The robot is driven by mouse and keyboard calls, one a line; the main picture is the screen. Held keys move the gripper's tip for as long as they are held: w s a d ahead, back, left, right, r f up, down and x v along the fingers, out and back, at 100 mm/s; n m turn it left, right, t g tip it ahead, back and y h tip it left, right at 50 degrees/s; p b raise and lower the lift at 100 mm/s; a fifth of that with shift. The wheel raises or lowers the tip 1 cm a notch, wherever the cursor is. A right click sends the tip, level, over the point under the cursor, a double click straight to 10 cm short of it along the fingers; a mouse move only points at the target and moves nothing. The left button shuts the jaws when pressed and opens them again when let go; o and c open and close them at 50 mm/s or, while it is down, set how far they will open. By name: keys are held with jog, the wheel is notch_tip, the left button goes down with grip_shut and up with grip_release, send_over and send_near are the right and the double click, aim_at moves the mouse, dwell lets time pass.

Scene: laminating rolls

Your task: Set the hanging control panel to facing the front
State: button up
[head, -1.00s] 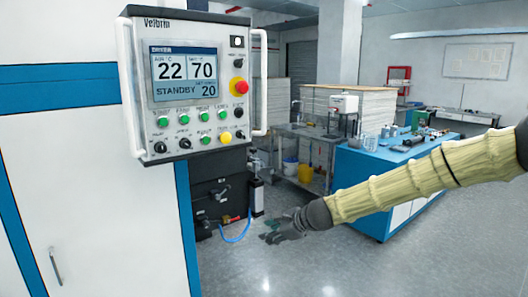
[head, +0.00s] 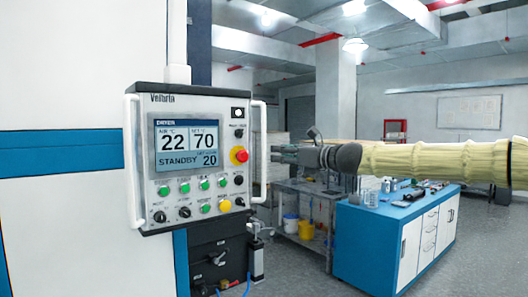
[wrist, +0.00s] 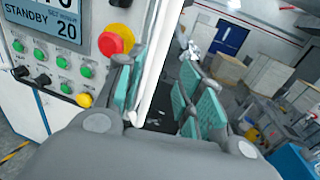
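The hanging control panel (head: 196,125) is a grey box with a screen reading STANDBY, buttons and a red knob. It hangs from a white post and stands at an angle in the head view, its left edge nearer than its right. It has a white handle on each side. My gripper (head: 275,153) is at the right handle (head: 259,175), at about mid height. In the wrist view my gripper (wrist: 163,92) is open, and the right handle (wrist: 158,60) passes between its fingers, nearer the left finger. Contact cannot be told.
A white and blue cabinet (head: 60,205) stands left of and behind the panel. A blue-topped bench (head: 365,220) with tools and a grey metal table (head: 290,197) stand to the right. Open floor shows at the lower right.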

jog(key=p+x, duration=0.2)
jog(key=x, duration=0.6)
grip_shut()
